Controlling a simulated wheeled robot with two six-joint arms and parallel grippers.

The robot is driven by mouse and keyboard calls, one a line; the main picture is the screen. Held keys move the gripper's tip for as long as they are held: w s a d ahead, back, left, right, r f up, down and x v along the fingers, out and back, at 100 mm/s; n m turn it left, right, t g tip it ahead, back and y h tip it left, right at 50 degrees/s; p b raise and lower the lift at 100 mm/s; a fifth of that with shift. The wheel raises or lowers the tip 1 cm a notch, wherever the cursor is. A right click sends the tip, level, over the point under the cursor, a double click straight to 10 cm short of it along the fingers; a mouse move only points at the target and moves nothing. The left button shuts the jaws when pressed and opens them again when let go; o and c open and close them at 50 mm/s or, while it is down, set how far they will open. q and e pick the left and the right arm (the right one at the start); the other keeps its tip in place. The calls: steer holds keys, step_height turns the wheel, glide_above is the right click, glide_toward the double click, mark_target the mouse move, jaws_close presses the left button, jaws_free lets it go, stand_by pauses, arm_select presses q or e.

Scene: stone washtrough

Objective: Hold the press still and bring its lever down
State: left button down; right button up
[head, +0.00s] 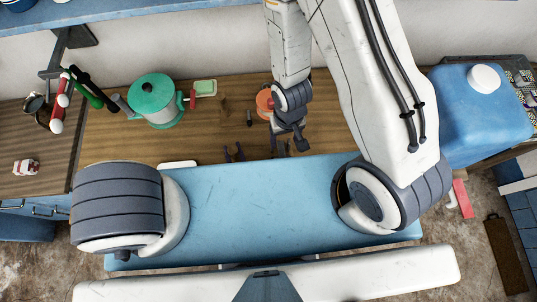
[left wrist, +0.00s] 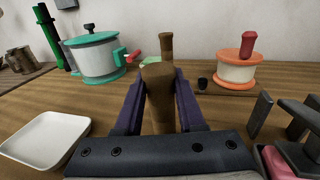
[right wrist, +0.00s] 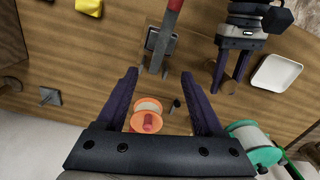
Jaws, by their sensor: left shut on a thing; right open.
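The press (right wrist: 157,42) has a dark grey body and a lever with a red grip (right wrist: 174,5); it stands on the wooden worktop in the right wrist view. Part of its dark frame (left wrist: 305,125) also shows at the right edge of the left wrist view. I cannot make out the press in the head view. My left gripper (head: 234,153) is shut on a brown cylinder (left wrist: 158,95), apart from the press. My right gripper (right wrist: 158,75) is open and empty, above the worktop, with the press beyond its fingertips. How far the lever is raised is unclear.
A pot with an orange lid (head: 265,101) stands close to my right gripper. A green-lidded pot (head: 152,95) and a white dish (right wrist: 276,78) are on the worktop. A small dark peg (left wrist: 203,83) is near the orange-lidded pot. A blue container (head: 480,110) stands at the right.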

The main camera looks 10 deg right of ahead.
steer(key=shift+m, duration=0.3)
steer(key=c, duration=0.8)
steer(key=shift+s+d+f+m, duration=0.15)
steer(key=shift+d+m, duration=0.1)
steer(key=shift+m, duration=0.25)
jaws_close()
steer(key=shift+s+a+f+m+g, duration=0.15)
steer(key=shift+s+f+m+g, duration=1.1)
steer(key=shift+m, duration=1.9)
steer(key=shift+s+a+f+m+g, duration=0.1)
steer(key=shift+s+f+m+g, duration=0.9)
steer(key=shift+s+m, duration=1.6)
steer(key=shift+s+a+f+m+g, duration=0.15)
steer(key=shift+s+f+m+g, duration=0.85)
steer(key=shift+m, duration=2.65)
steer(key=shift+s+f+t, duration=0.1)
steer(key=shift+f+t, duration=0.25)
steer(key=shift+f, duration=0.25)
